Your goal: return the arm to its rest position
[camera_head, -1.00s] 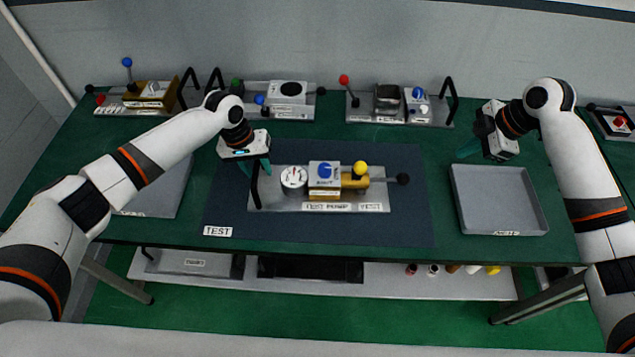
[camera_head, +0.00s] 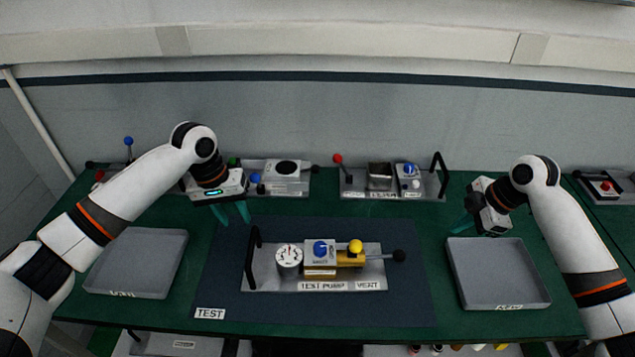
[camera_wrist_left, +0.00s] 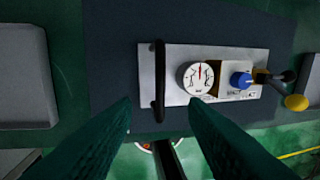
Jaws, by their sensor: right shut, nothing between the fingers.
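My left gripper (camera_head: 233,213) is open and empty, in the air above the left part of the dark mat. In the left wrist view its two teal fingers are spread wide, with the black handle (camera_wrist_left: 159,80) of the test pump between and beyond them, not held. The test pump (camera_head: 313,282) lies on the mat, with a gauge, a blue knob, a yellow ball and the upright handle (camera_head: 252,258) at its left end. My right gripper (camera_head: 459,227) is shut and empty, above the table near the back left corner of the right tray.
Grey trays stand left (camera_head: 136,264) and right (camera_head: 497,274) of the mat (camera_head: 410,302); both look empty. Several fixtures stand along the back edge, including one with a red-ball lever (camera_head: 338,159) and one with a black disc (camera_head: 286,166). A red-button box (camera_head: 605,187) stands far right.

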